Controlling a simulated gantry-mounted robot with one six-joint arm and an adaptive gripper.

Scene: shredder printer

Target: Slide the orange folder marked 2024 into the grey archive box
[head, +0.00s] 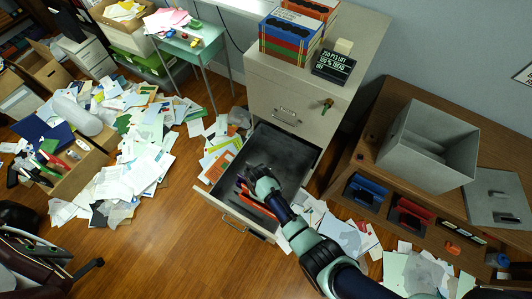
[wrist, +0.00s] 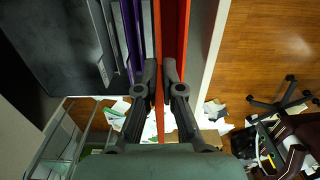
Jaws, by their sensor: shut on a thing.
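My gripper (head: 247,178) reaches down into the open drawer of the beige filing cabinet (head: 293,140). In the wrist view my gripper (wrist: 160,75) is shut on a thin orange folder (wrist: 158,115), seen edge-on between the fingers. A second orange-red folder (wrist: 184,35) stands just right of it, and a purple one (wrist: 128,45) stands to its left. Orange also shows beside my gripper in the head view (head: 263,208). No 2024 mark is legible. The grey archive box (head: 425,145) stands open on the wooden desk at the right.
The box's grey lid (head: 498,200) lies right of it. Upright binders (head: 290,40) and a black sign (head: 333,66) stand on the cabinet. The drawer front (head: 235,212) borders the folders. Loose papers (head: 150,150) cover much of the floor.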

